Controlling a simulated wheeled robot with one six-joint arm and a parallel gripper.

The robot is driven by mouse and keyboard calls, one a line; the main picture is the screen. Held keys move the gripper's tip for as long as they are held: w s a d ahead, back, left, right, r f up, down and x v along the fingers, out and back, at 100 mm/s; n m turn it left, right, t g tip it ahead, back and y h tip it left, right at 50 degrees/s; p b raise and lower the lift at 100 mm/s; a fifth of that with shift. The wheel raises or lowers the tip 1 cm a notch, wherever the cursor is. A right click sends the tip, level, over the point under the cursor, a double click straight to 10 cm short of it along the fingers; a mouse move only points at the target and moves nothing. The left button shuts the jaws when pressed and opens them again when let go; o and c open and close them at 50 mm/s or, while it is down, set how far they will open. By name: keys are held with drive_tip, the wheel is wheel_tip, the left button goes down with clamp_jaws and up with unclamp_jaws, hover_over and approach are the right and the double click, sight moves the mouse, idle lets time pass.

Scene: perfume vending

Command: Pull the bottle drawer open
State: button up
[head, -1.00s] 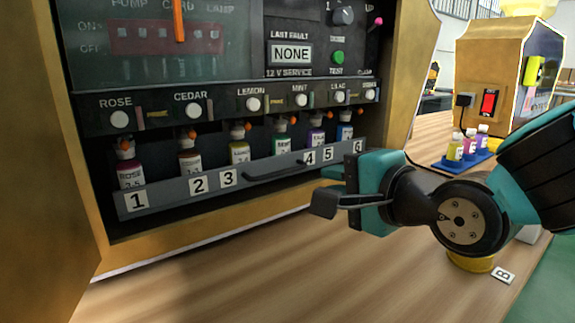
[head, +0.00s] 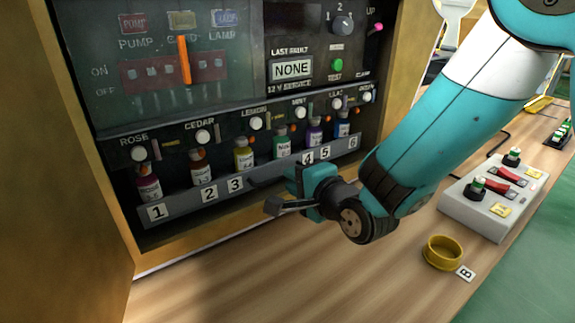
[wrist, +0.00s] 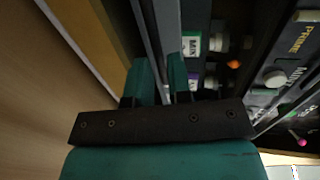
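The bottle drawer has a grey front (head: 180,206) with number labels and sits in the lower opening of the machine. Several capped bottles (head: 243,154) stand behind that front. Its dark handle (head: 266,181) shows only at the left end in the head view; my gripper hides the rest. My gripper (head: 283,200) is at the right half of the drawer front. In the wrist view its two teal fingers (wrist: 161,80) are apart, one on each side of a dark bar (wrist: 148,30) that looks like the handle. I cannot tell if they touch it.
The wooden table (head: 250,270) is clear in front of the machine. A yellow ring-shaped cup (head: 443,253) and a "B" tag (head: 466,273) lie at right. A grey switch box (head: 490,205) stands behind them. The machine's gold frame (head: 200,240) borders the drawer below.

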drive_tip(key=shift+x, duration=1.8)
